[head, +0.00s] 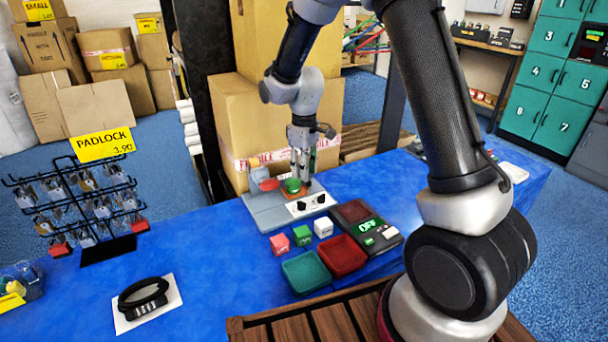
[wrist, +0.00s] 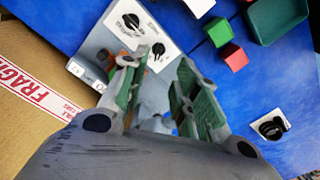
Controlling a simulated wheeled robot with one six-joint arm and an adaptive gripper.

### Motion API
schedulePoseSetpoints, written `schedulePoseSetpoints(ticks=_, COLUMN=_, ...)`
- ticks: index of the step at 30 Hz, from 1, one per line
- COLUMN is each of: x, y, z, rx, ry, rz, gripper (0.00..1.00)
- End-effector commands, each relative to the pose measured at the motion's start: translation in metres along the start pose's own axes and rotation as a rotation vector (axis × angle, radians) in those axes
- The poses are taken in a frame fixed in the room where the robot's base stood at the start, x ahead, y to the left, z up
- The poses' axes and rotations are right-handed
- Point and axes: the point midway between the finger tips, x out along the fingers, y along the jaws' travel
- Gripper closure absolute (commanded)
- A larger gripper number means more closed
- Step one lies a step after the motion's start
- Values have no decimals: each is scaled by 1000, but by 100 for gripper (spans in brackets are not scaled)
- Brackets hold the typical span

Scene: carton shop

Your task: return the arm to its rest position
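My gripper (head: 302,168) hangs pointing down at the end of my bent arm, above a grey panel (head: 262,213) with a white dial plate. In the wrist view my gripper (wrist: 160,75) shows two green-padded fingers spread apart, with nothing between them. A round green piece (head: 292,186) is just below the fingertips in the head view; I cannot tell whether they touch. A red round piece (head: 269,184) is to its left on the panel.
Large cartons (head: 240,110) stand close behind my gripper. A padlock rack (head: 75,205) is at the left. Small cubes (head: 279,243), a green tray (head: 306,272), a red tray (head: 342,256) and a device reading OFF (head: 366,226) are in front.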

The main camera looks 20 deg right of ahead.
Motion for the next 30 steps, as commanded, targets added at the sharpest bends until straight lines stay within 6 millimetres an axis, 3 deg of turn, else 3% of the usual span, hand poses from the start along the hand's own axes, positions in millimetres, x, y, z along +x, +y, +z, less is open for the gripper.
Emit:
schedulePoseSetpoints(ticks=9, x=0, y=-2, z=4, rx=50, ry=-18, rz=-7, gripper=70)
schedulePoseSetpoints(ticks=13, x=5, y=-19, z=42, rx=148, ry=-117, rz=-43, gripper=70)
schedulePoseSetpoints(ticks=20, x=-62, y=-36, z=116, rx=328, ry=-132, rz=-41, gripper=70)
schedulePoseSetpoints(ticks=30, x=-156, y=-61, z=229, rx=564, ry=26, rz=6, gripper=70)
